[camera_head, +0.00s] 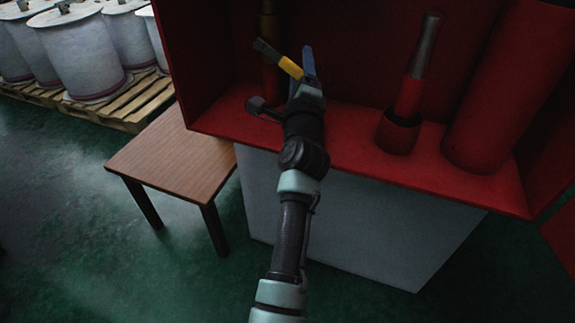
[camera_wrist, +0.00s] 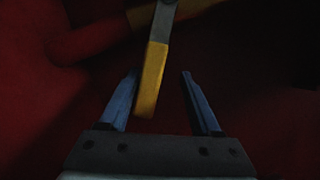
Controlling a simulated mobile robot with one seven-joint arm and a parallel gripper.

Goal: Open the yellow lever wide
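The yellow lever (camera_head: 290,67) is a yellow grip on a grey metal arm, inside the red cabinet. In the head view it slants from upper left down to the right, just above my gripper (camera_head: 305,75). In the wrist view the yellow lever (camera_wrist: 151,80) hangs between the two blue fingers of my gripper (camera_wrist: 160,98), nearer the left finger. The fingers are apart, with a clear gap to the right finger. I cannot tell whether the left finger touches the lever. A brass-coloured vertical pipe (camera_head: 268,25) stands behind the lever.
The open red cabinet (camera_head: 245,100) stands on a pale base (camera_head: 350,215). A red nozzle with a metal tip (camera_head: 411,90) and a large red cylinder (camera_head: 510,90) stand to the right. A wooden table (camera_head: 175,160) is at left, with white drums (camera_head: 80,50) on a pallet (camera_head: 135,105) beyond.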

